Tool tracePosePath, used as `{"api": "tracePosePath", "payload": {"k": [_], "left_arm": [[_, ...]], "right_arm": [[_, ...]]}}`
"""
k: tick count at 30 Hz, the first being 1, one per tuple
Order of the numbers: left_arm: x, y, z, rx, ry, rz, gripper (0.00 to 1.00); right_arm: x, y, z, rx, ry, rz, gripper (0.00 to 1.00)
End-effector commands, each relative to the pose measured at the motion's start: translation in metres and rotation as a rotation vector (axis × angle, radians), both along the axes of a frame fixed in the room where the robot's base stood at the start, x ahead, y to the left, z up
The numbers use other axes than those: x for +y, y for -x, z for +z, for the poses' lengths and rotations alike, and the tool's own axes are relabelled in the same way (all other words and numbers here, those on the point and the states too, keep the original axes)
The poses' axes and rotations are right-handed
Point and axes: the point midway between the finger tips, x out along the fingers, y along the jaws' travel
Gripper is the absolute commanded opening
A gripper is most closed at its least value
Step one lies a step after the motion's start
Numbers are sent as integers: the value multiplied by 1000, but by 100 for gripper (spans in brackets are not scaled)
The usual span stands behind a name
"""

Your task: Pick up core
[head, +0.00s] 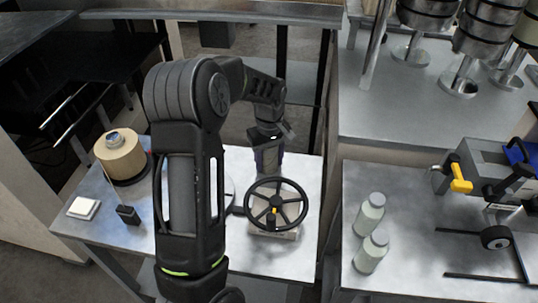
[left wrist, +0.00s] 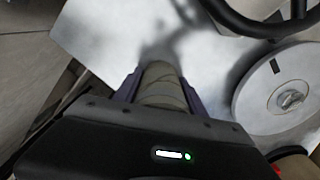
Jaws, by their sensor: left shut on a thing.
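My left gripper (head: 268,160) is above the back part of the metal table, beyond the black handwheel. In the left wrist view a beige, tube-like core (left wrist: 162,84) stands between the purple-grey fingers. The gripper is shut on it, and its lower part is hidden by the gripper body. The core cannot be made out clearly in the head view. A pale round disc (left wrist: 285,90) with a metal hub lies to the right of the gripper in the wrist view; my arm mostly hides it in the head view. My right gripper is not in view.
A brown kraft roll (head: 121,157) stands on the left of the metal table (head: 290,262). The black handwheel (head: 276,205) rises near its right edge. Two pale bottles (head: 370,213) stand on the right table, near a yellow-handled machine (head: 488,165). A gap separates the tables.

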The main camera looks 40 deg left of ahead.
Motion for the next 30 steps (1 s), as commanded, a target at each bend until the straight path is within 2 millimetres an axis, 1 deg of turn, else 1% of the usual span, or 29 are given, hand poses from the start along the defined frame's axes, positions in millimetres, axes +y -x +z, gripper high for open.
{"api": "tracePosePath", "payload": {"k": [1, 9, 11, 17, 20, 23, 26, 30], "left_arm": [[0, 0, 0, 0, 0, 0, 34], [0, 0, 0, 0, 0, 0, 11], [0, 0, 0, 0, 0, 0, 8], [0, 0, 0, 0, 0, 0, 8], [0, 0, 4, 0, -1, 0, 8], [0, -1, 13, -4, -1, -1, 8], [0, -1, 29, -5, -1, 0, 8], [0, -2, 57, -6, -1, -1, 8]], "right_arm": [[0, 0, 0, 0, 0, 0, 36], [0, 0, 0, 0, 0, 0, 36], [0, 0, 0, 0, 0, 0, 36], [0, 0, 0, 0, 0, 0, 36], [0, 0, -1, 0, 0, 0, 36], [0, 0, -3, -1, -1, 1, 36], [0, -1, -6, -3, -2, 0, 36], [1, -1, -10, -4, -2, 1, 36]]}}
